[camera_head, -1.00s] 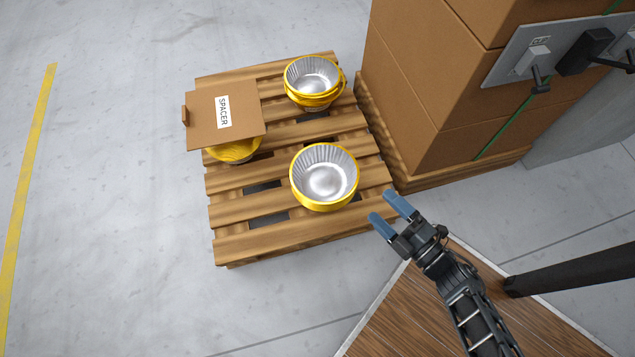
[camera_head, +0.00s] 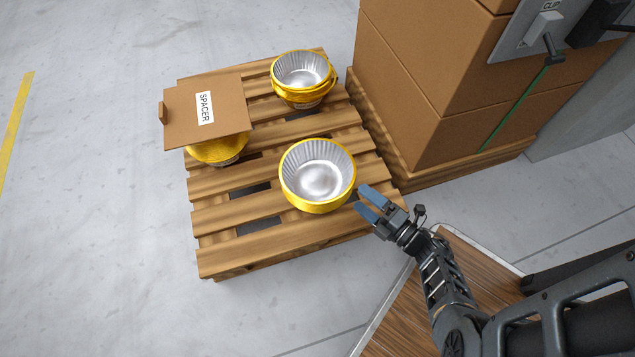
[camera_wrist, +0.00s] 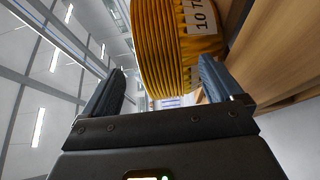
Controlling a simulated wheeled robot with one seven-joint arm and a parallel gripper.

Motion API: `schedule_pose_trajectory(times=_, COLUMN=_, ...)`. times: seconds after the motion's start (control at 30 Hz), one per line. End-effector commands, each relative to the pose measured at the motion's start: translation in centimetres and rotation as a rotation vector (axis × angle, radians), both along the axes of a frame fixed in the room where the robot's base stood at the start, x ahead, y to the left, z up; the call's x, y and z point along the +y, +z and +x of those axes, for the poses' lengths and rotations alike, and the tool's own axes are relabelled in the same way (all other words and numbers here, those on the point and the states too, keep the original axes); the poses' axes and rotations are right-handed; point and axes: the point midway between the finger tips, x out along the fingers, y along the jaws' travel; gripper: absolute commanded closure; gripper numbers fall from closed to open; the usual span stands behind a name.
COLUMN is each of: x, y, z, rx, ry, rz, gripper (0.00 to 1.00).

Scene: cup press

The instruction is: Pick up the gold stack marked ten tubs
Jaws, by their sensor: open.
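The gold stack marked "10 T…" (camera_wrist: 165,45) fills the upper middle of the wrist view, its ribbed layers ahead of and between my fingers; the rest of its label is cut off. It appears to be the front gold stack (camera_head: 318,206) on the pallet in the head view, with a silver fluted inside facing up. My gripper (camera_head: 363,200) is open, its blue fingers just right of that stack. In the wrist view, my gripper (camera_wrist: 161,67) has nothing clamped between its fingers. Contact with the stack cannot be told.
A second gold stack (camera_head: 303,98) stands at the back of the wooden pallet (camera_head: 230,262). A third (camera_head: 219,151) is mostly covered by a cardboard sheet marked SPACER (camera_head: 178,125). Tall cardboard boxes (camera_head: 430,90) stand close on the right. Grey floor lies open to the left.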

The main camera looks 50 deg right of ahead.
Motion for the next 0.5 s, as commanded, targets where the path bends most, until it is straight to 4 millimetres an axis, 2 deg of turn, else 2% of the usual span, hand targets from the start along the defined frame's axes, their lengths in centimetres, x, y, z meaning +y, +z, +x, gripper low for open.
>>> schedule_pose_trajectory(times=0.2, x=-0.3, y=0.0, z=2.4, rx=-0.001, ry=-0.001, rz=0.000, gripper=0.07)
schedule_pose_trajectory(times=0.5, x=-0.4, y=0.1, z=3.0, rx=0.000, ry=0.000, rz=0.001, gripper=0.07)
